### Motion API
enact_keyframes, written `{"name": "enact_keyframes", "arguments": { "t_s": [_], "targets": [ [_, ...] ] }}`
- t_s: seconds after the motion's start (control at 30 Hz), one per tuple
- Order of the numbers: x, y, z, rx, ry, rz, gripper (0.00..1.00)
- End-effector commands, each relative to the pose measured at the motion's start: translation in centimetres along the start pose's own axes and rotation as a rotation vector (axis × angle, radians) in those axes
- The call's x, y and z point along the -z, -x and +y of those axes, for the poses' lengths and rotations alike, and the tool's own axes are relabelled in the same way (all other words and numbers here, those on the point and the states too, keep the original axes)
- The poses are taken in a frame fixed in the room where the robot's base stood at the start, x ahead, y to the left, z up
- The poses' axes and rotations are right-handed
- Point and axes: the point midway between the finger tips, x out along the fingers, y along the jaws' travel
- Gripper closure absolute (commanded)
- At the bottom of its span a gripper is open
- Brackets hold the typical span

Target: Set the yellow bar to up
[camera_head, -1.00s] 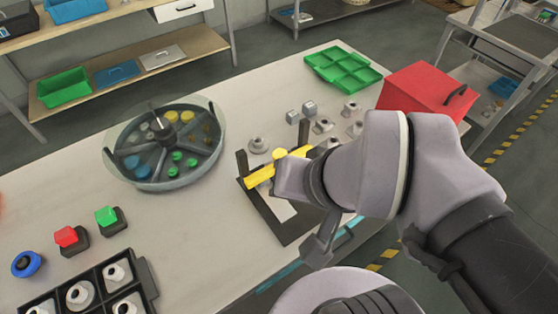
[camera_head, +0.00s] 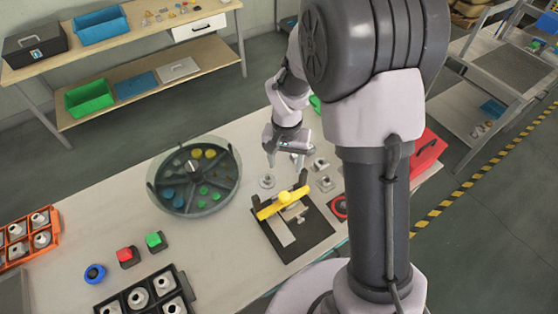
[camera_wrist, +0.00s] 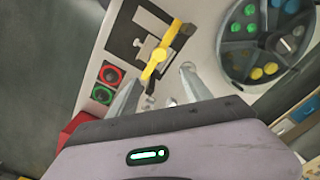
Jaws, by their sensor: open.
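The yellow bar (camera_head: 268,211) spans two black posts on a dark base plate (camera_head: 313,229) with a pale strip. A round yellow knob sits at the bar's middle. The bar crosses the posts below their tops; it also shows in the wrist view (camera_wrist: 169,37). My gripper (camera_head: 285,164) is open and empty, behind the bar and above the table in the head view. In the wrist view my gripper's fingers (camera_wrist: 161,74) point toward the bar, apart from it.
A round divided tank (camera_head: 232,181) stands left of the bar. Small metal parts (camera_head: 321,164) lie behind and to the right. A red box (camera_head: 428,150) is at the right, partly behind my arm. Red and green buttons (camera_wrist: 111,74) show beside the base plate in the wrist view.

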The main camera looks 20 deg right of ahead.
Motion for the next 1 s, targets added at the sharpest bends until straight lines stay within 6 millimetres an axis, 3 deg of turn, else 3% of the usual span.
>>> {"name": "enact_keyframes", "arguments": {
  "t_s": [0.6,0.8,1.0],
  "targets": [
    [-0.2,-14.3,0.1,-0.001,0.000,-0.003,0.43],
    [-0.1,-16.7,0.0,0.000,0.000,-0.001,0.43],
    [-0.1,-17.2,0.0,0.000,0.000,0.000,0.43]
  ]
}}
